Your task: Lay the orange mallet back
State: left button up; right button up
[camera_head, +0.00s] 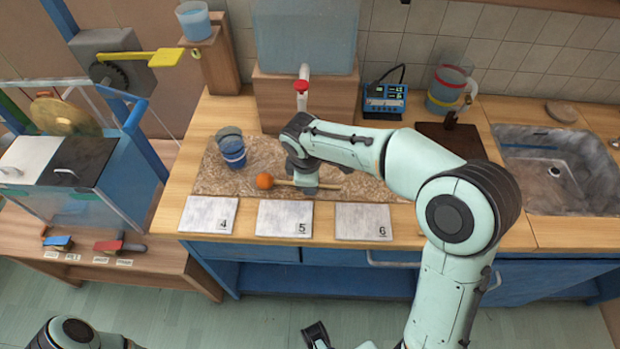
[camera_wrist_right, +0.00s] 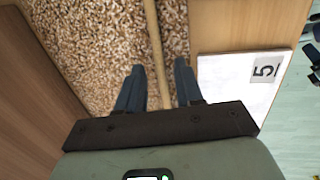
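The orange mallet lies on the speckled brown mat (camera_head: 235,178), its round orange head (camera_head: 264,181) to the left and its thin wooden handle (camera_head: 328,186) running right. My right gripper (camera_head: 304,188) is low over the handle, pointing down. In the right wrist view, its two dark fingers (camera_wrist_right: 158,82) are apart, one on each side of the handle (camera_wrist_right: 155,45), with gaps visible. The mallet head is outside that view. A dark part at the bottom edge of the head view appears to be my left gripper (camera_head: 318,336), mostly cut off; its opening is unclear.
White cards numbered 4 (camera_head: 209,215), 5 (camera_head: 284,219) and 6 (camera_head: 363,222) line the counter's front edge. A blue cup (camera_head: 232,152) stands left on the mat. Behind is a water tank (camera_head: 303,35) with a red-handled tap (camera_head: 301,86). A sink (camera_head: 556,172) is at right.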

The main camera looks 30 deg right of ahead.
jog(key=shift+r, duration=0.6)
jog(key=p+v, duration=0.2)
jog(key=v, duration=0.9)
jog(key=shift+a, duration=0.1)
